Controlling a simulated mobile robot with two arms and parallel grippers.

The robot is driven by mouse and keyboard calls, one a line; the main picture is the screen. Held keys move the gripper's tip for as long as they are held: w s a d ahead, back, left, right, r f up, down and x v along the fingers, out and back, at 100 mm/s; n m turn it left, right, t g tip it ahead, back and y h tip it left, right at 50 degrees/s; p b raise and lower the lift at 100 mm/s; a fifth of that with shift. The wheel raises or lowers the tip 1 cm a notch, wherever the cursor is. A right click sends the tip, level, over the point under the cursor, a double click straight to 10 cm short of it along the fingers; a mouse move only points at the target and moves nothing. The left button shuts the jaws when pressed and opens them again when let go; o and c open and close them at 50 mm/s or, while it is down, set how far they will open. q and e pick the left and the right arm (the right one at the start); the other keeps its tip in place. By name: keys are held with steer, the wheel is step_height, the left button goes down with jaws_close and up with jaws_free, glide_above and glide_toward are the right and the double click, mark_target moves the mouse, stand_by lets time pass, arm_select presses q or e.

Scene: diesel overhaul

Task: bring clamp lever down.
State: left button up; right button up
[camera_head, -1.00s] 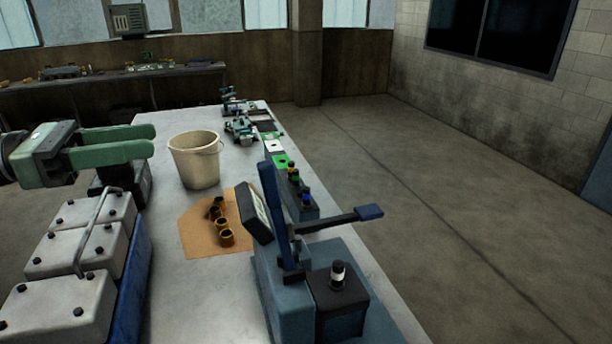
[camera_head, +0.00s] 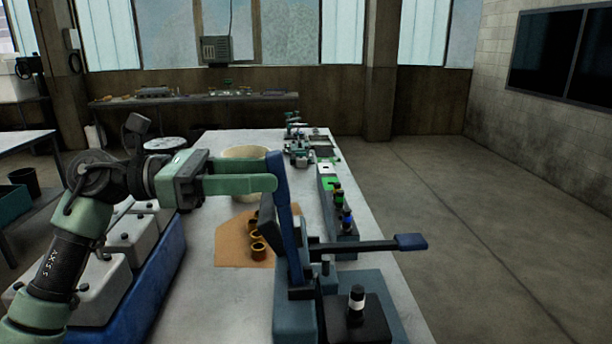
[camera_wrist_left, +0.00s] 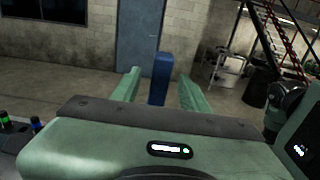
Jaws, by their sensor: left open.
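A clamp fixture (camera_head: 294,313) stands at the near end of the bench. Its blue upright lever (camera_head: 280,200) stands nearly vertical, leaning slightly. A second, dark lever with a blue grip (camera_head: 410,242) sticks out level to the right. My left gripper (camera_head: 274,184) is open beside the upper part of the upright lever. In the left wrist view the blue lever end (camera_wrist_left: 160,78) shows between the two spread fingers (camera_wrist_left: 158,90), with a gap on each side. In the head view the lever hides the fingertips. My right gripper is not in view.
A cream bucket (camera_head: 240,157) stands behind my left gripper. Bronze bushings (camera_head: 257,246) lie on a brown sheet (camera_head: 232,247). A blue crate with grey blocks (camera_head: 158,268) sits to the left. A button box (camera_head: 342,218) is behind the fixture. The floor to the right is clear.

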arm_select(q)
steer(key=d+p, duration=0.2)
steer(key=d, duration=0.3)
steer(key=shift+r, duration=0.15)
steer(key=shift+d, duration=0.55)
steer(key=shift+a, duration=0.15)
steer(key=shift+c, duration=0.7)
jaws_close()
